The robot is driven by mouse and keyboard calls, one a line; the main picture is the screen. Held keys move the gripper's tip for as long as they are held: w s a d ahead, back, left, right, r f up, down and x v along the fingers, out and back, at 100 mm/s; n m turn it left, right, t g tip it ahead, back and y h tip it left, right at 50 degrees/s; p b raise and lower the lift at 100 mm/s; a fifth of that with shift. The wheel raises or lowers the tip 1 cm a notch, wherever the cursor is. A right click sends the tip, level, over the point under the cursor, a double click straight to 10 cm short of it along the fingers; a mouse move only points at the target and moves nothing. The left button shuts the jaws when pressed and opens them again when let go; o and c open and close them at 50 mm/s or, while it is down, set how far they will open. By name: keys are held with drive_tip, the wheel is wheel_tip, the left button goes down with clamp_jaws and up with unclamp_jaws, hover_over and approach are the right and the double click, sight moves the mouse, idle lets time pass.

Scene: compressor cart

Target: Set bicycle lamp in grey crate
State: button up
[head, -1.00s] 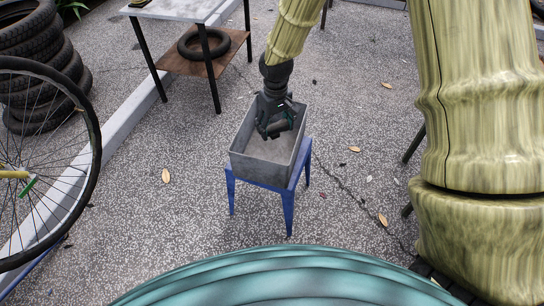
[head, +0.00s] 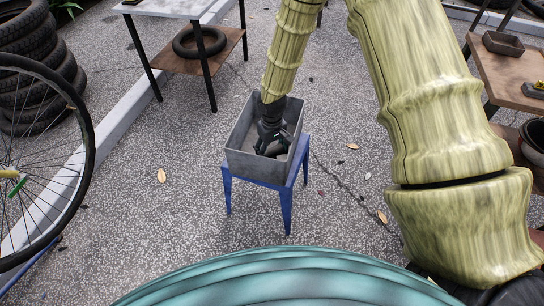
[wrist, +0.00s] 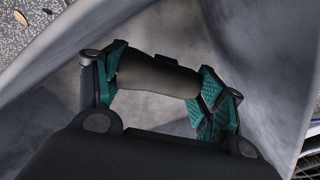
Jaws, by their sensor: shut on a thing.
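The grey crate (head: 240,163) stands open-topped on a small blue stand in the middle of the head view. My gripper (head: 271,146) reaches down inside the crate. In the wrist view my gripper (wrist: 160,82) has its teal pads closed on the two ends of a dark cylinder, the bicycle lamp (wrist: 157,75). The crate's grey inner walls and floor (wrist: 265,50) surround it there. In the head view the lamp is mostly hidden by the gripper. I cannot tell whether the lamp touches the crate floor.
The blue stand (head: 287,205) holds the crate, with open paving around it. A bicycle wheel (head: 85,160) and stacked tyres (head: 40,65) are at left. A table (head: 170,8) with a tyre (head: 199,42) on its shelf stands behind. A wooden table (head: 505,75) is at right.

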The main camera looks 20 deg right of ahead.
sight(272, 156)
drive_tip(key=shift+f, duration=1.65)
drive_tip(key=shift+f, duration=0.2)
drive_tip(key=o, duration=1.1)
drive_tip(key=shift+s+f+b, duration=0.1)
drive_tip(key=shift+b, duration=0.2)
drive_tip(key=shift+c, duration=0.2)
wheel_tip(272, 156, up, 13)
drive_tip(key=shift+f+p, duration=0.15)
drive_tip(key=shift+p, duration=1.05)
